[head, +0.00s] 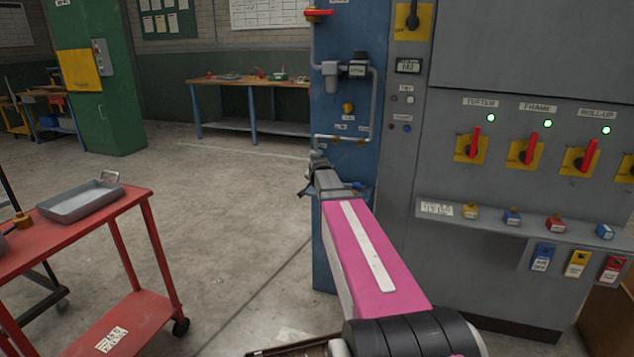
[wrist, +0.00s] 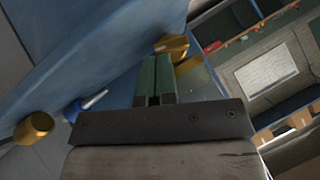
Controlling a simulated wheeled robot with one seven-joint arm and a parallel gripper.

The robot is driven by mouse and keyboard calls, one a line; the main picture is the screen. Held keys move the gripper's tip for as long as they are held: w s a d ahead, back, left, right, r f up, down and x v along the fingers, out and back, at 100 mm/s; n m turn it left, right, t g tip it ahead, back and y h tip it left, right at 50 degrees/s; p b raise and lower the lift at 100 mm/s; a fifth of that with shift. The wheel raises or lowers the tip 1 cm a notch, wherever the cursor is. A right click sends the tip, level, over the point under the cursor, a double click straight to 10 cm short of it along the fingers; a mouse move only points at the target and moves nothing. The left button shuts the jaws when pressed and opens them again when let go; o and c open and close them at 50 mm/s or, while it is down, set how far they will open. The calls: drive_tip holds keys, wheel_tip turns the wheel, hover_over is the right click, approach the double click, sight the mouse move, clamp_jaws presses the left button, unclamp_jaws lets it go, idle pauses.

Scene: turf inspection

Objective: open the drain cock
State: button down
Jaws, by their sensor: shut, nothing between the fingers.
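My gripper (head: 312,183) is in front of the lower part of the blue panel (head: 335,240) in the head view. Its green fingers (wrist: 154,78) are together and empty in the wrist view. A brass fitting (wrist: 172,46) is just beyond the fingertips; I cannot tell whether they touch it. To the left in the wrist view are a blue-and-silver piece (wrist: 90,102) and a brass knob (wrist: 34,127). In the head view a small blue part (head: 356,185) shows beside my gripper. The drain cock's outline and handle position are not clear, partly hidden by my arm.
A grey control cabinet (head: 470,80) with switches stands at right. A red cart (head: 100,225) with a metal tray (head: 75,207) stands at left. The floor between is clear.

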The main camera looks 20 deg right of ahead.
drive_tip(key=shift+d+f, duration=0.1)
drive_tip(key=shift+s+d+f+m+t+y, duration=0.1)
drive_tip(key=shift+f+m+t+y, duration=0.1)
drive_tip(key=shift+m+t+y, duration=0.3)
drive_tip(key=shift+s+d+f+m+t+y, duration=0.1)
drive_tip(key=shift+f+m+t+y, duration=0.1)
drive_tip(key=shift+m+t+y, duration=0.25)
drive_tip(key=shift+f, duration=0.25)
idle(1.4)
drive_tip(key=shift+r, duration=0.1)
idle(0.8)
